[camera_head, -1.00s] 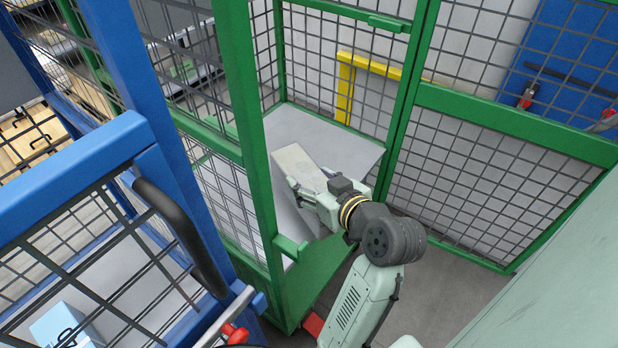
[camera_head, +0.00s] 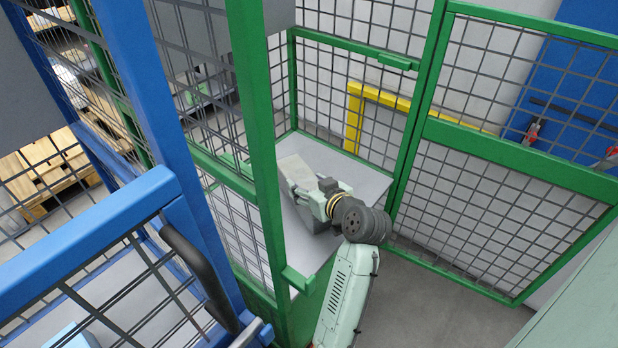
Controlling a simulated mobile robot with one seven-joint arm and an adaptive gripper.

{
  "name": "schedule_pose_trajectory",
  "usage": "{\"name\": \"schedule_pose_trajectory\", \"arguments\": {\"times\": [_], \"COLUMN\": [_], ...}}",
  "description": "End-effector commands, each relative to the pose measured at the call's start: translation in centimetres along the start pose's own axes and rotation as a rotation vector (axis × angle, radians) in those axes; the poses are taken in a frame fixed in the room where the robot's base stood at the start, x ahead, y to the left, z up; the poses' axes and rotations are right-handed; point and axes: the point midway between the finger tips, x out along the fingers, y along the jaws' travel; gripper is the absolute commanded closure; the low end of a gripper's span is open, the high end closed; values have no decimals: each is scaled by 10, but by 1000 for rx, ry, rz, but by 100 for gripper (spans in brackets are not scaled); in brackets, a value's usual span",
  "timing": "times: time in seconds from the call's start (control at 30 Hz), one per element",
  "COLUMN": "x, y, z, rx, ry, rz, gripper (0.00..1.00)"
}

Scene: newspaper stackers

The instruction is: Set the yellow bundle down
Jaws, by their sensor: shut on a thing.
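A pale beige block-like bundle (camera_head: 294,171) is inside the green mesh cage (camera_head: 262,190), over its grey floor panel (camera_head: 350,172). It looks cream rather than clearly yellow. My gripper (camera_head: 307,194) is shut on the near end of the bundle. The bundle's far end points toward the cage's back left. My gripper and wrist hide its near end. I cannot tell whether its underside touches the floor panel.
Bare floor panel shows behind and right of the bundle. A green post stands close on the left. A blue mesh cage (camera_head: 110,225) with a black handle (camera_head: 200,278) is at front left. A yellow frame (camera_head: 385,97) stands behind the green cage.

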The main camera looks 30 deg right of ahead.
Motion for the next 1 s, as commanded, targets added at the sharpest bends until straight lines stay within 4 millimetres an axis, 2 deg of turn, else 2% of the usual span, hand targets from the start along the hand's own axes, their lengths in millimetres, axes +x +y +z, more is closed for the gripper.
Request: {"name": "schedule_pose_trajectory", "arguments": {"times": [0.43, 0.47, 0.77, 1.0], "x": [4, 4, 4, 4], "y": [0, -1, 0, 0], "z": [8, 11, 10, 10], "rx": [-4, -1, -1, -1], "ry": [8, 1, 1, 1], "rz": [0, -1, -1, -1], "gripper": [100, 43, 24, 24]}}
